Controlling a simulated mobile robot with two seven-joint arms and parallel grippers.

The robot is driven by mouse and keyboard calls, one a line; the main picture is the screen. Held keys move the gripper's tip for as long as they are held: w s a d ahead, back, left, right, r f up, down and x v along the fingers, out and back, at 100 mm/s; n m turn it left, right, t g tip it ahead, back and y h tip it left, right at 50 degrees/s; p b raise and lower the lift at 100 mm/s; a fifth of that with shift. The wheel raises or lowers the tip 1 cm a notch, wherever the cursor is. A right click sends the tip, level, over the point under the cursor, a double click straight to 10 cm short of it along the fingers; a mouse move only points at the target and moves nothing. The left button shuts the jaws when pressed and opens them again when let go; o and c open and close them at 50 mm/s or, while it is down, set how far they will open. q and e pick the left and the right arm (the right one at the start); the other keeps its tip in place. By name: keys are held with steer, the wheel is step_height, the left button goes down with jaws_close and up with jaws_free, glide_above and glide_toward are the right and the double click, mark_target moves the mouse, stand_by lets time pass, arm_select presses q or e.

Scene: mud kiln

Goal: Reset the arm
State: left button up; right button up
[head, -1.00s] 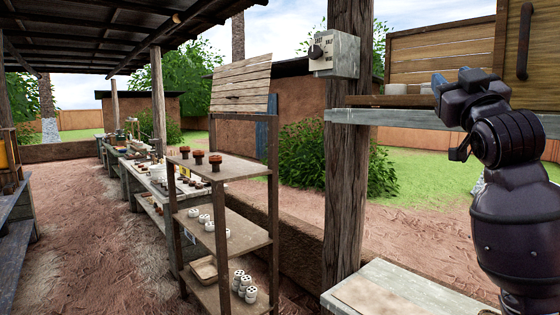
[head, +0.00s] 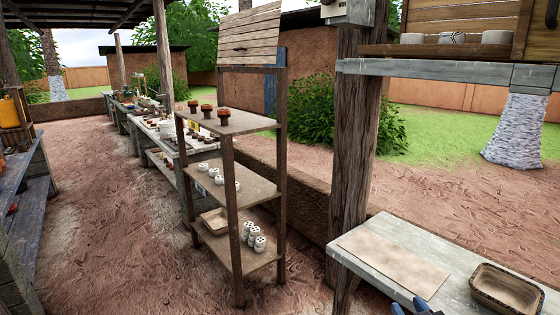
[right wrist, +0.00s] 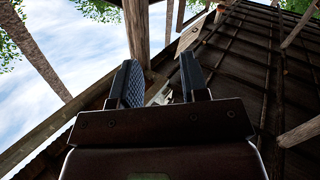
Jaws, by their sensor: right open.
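My right gripper (head: 412,307) shows only as blue fingertips at the bottom edge of the head view, in front of the pale bench. In the right wrist view its two fingers (right wrist: 162,84) stand apart with nothing between them. That gripper points upward, toward the roof and sky. My left gripper is in neither view.
A pale bench (head: 395,248) with a brown tray (head: 506,289) is at lower right. A wooden post (head: 355,130) and a shelf rack (head: 238,190) holding small pots stand beyond. A wall cupboard (head: 460,22) holds pale pots at upper right. The dirt floor at left is open.

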steer(key=s+f+m+g+h, duration=0.1)
steer(key=s+f+g, duration=0.4)
steer(key=s+f, duration=1.3)
steer(key=s+m, duration=0.1)
steer(key=s, duration=0.2)
steer(key=shift+d+f+g, duration=0.15)
steer(key=shift+f+g, duration=0.15)
steer(key=shift+d, duration=0.1)
